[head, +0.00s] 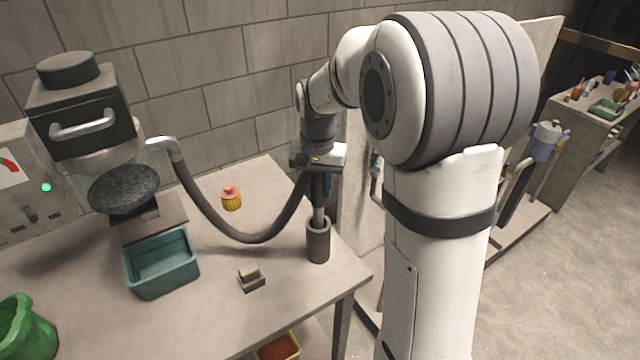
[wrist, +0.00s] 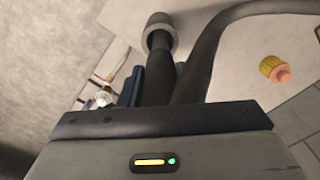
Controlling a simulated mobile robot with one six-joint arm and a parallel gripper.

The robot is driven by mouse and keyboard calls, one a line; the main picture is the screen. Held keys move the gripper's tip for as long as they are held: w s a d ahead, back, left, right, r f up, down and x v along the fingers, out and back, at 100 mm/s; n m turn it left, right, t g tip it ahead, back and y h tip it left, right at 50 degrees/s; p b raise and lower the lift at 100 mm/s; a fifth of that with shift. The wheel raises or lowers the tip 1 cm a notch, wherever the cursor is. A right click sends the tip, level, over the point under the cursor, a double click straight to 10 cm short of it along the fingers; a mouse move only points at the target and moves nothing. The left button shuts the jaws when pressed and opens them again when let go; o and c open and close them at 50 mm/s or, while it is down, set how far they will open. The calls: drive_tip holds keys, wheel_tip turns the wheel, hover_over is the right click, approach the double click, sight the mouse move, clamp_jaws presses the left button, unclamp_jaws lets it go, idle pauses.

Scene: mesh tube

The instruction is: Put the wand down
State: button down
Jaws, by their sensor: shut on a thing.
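The wand (head: 319,204) is a dark tube with a hose (head: 262,237) running from its upper part to the machine at left. My gripper (head: 318,174) is shut on the wand, which hangs about upright. Right below is a dark cylindrical holder (head: 318,243) near the table's right edge. The wand's lower end is at the holder's mouth and looks to be inside it; how deep is hidden. In the wrist view the wand (wrist: 158,75) runs from my gripper (wrist: 155,90) toward the holder's round rim (wrist: 160,22).
On the table (head: 215,310) are a teal tray (head: 162,278), a stepped grey block (head: 251,279), a yellow filter with a pink top (head: 231,199) and a green bin (head: 22,330). A machine (head: 85,110) stands at the left. The brick wall is close behind.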

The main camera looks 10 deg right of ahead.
drive_tip(key=shift+f, duration=0.15)
drive_tip(key=c, duration=1.1)
unclamp_jaws()
drive_tip(key=shift+o, duration=0.2)
wheel_tip(320, 180, up, 11)
drive_tip(key=shift+w+r, duration=0.1)
drive_tip(key=shift+r, duration=0.4)
drive_tip(key=shift+s+r, duration=0.15)
drive_tip(key=shift+s, duration=0.2)
drive_tip(key=s+f+n+t, duration=0.1)
drive_tip(key=s+f, duration=0.3)
drive_tip(key=s, duration=0.6)
drive_tip(key=s+f+n+t, duration=0.2)
drive_tip(key=s+f+n, duration=0.2)
drive_tip(key=s, duration=0.6)
drive_tip(key=shift+s+d+f, duration=0.25)
drive_tip(key=shift+s+d, duration=0.05)
drive_tip(key=shift+s, duration=0.1)
